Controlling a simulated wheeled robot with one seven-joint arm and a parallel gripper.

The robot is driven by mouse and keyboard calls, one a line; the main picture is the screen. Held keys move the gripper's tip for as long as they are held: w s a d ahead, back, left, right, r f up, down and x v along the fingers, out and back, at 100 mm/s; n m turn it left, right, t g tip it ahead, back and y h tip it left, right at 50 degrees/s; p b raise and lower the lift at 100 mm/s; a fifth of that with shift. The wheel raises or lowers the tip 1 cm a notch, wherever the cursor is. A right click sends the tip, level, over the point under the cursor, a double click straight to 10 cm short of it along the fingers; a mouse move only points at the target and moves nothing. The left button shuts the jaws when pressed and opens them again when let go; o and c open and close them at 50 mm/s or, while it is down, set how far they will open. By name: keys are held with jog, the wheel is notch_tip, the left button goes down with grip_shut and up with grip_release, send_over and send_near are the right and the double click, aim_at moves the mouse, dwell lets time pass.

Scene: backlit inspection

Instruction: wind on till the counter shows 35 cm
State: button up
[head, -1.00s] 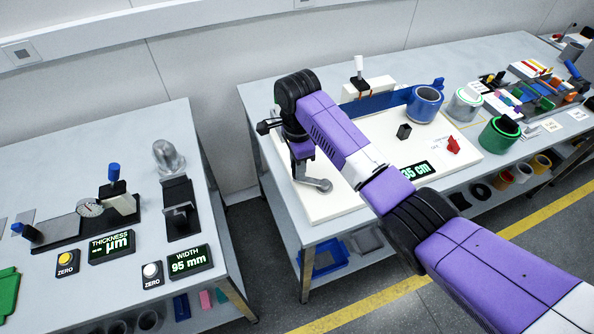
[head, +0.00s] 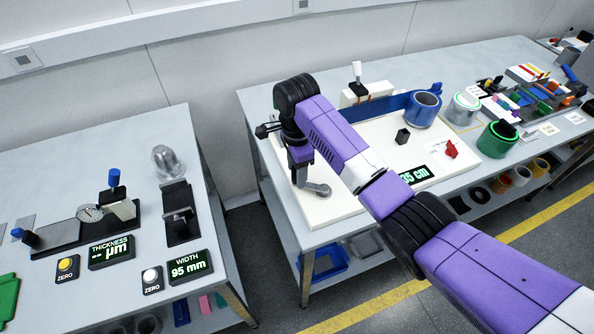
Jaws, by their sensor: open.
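The counter (head: 415,174) is a black display with green text at the front of the white board (head: 345,203). It reads "35 cm" as far as I can see, with its left end close behind my arm. A blue roll (head: 421,110) stands on the board, and a blue strip (head: 386,106) runs left from it behind my arm. A grey crank-like lever (head: 318,189) lies at the board's left. My gripper (head: 299,178) points down just above or beside that lever. It is open; its fingers are small and partly hidden, and contact is unclear.
A small black block (head: 402,136) and a red pointer-like piece (head: 451,149) sit on the board. Grey (head: 464,108) and green (head: 497,139) rolls stand to the right. The left table (head: 150,120) holds thickness and width gauges. A gap separates the tables.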

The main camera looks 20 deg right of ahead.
notch_tip(320, 180, up, 2)
jog(key=shift+r+p, duration=0.1)
jog(key=shift+p, duration=0.45)
jog(key=shift+r, duration=2.55)
